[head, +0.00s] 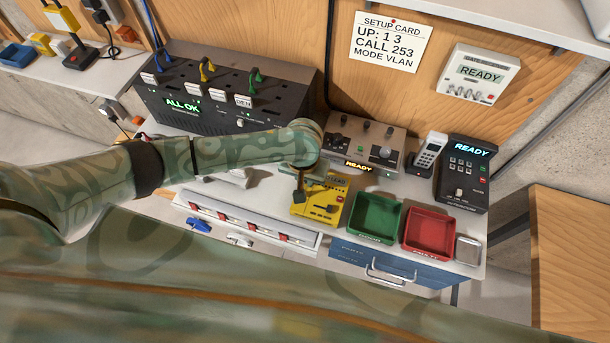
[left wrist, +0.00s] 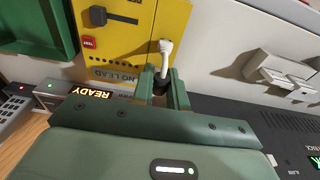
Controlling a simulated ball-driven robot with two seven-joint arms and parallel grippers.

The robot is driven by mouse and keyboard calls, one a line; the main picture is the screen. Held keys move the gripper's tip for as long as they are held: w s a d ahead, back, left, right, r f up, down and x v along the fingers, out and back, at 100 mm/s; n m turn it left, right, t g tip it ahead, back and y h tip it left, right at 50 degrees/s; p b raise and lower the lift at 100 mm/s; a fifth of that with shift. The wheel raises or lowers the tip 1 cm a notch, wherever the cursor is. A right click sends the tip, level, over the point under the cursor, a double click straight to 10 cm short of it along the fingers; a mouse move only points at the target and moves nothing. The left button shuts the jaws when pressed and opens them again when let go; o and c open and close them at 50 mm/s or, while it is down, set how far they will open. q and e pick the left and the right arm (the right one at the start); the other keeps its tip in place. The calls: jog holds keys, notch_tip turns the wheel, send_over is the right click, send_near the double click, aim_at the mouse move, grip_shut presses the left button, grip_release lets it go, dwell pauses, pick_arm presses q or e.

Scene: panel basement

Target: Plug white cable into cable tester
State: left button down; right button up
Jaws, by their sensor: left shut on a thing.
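The yellow cable tester (head: 335,190) stands on the bench between the long white rail and the green tray. It fills the upper middle of the left wrist view (left wrist: 120,55), where its panel reads "NO LEAD" and has a red TEST button. My left gripper (left wrist: 165,92) is shut on the dark end of the white cable (left wrist: 165,48), whose short bent white part shows beyond the fingertips, in front of the tester. In the head view my left gripper (head: 300,190) is over the tester's left part. Whether the plug touches a socket is hidden. My right gripper is not in view.
A green tray (head: 361,236) and a red tray (head: 457,240) stand right of the tester. Behind it is a grey unit reading "READY" (head: 375,132). A black rack reading "ALL OK" (head: 210,118) stands at the left. A blue plug (head: 199,225) lies in front.

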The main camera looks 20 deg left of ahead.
pick_arm(q)
jog(key=shift+f+p, duration=0.25)
jog(key=shift+p, duration=0.2)
dwell(0.7)
jog(key=c, duration=0.9)
grip_release()
jog(key=shift+r, duration=0.1)
notch_tip(320, 180, up, 7)
jog(key=p, duration=1)
jog(key=shift+r, duration=0.2)
